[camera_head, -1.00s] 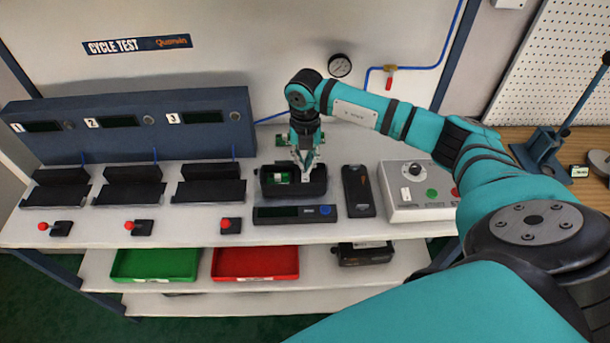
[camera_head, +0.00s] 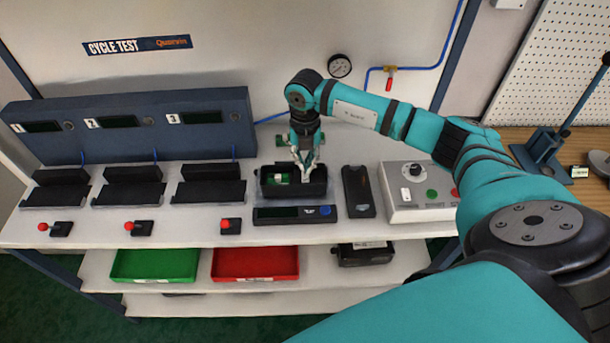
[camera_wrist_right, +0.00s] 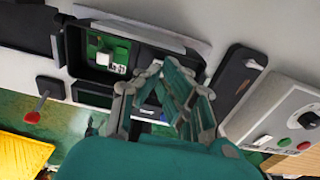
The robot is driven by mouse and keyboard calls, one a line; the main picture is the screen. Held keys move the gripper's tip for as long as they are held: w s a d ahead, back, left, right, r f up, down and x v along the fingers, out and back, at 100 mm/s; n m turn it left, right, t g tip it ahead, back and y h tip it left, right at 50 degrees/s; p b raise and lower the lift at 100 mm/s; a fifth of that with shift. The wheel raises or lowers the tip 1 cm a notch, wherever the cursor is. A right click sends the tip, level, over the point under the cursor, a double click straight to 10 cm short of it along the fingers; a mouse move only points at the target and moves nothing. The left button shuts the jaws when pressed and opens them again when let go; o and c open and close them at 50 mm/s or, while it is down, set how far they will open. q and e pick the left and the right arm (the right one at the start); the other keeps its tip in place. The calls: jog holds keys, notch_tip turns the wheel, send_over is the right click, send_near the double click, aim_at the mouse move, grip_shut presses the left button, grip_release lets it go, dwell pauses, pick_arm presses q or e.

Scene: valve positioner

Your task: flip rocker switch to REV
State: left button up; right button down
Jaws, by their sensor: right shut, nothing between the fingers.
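The open black positioner housing (camera_head: 264,190) stands on the white bench, right of the three test stations. A green circuit board with a small white part (camera_head: 281,178) shows inside it. In the right wrist view the housing (camera_wrist_right: 78,62) is at upper left, with the green board and a white marked part (camera_wrist_right: 118,68) inside. I cannot make out a rocker switch or its REV mark for certain. My right gripper (camera_head: 305,178) is shut and empty, pointing down at the right part of the housing. Its fingers (camera_wrist_right: 158,80) hide part of the housing. My left gripper is not in view.
A dark device with a blue button (camera_head: 290,214) lies in front of the housing. A black handheld case (camera_head: 358,190) and a grey control box (camera_head: 420,207) with a knob stand to the right. Green (camera_head: 155,279) and red (camera_head: 255,279) trays sit on the shelf below.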

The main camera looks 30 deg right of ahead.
jog(key=shift+s+f+b, duration=0.15)
jog(key=shift+f+b, duration=0.55)
jog(key=shift+f, duration=0.2)
dwell(0.3)
jog(key=shift+r, duration=0.15)
jog(key=shift+w+r+p, duration=0.2)
jog(key=shift+r+p, duration=0.6)
jog(key=shift+r, duration=0.1)
jog(key=shift+r+p, duration=1.6)
jog(key=shift+r, duration=0.95)
jog(key=shift+s, duration=0.1)
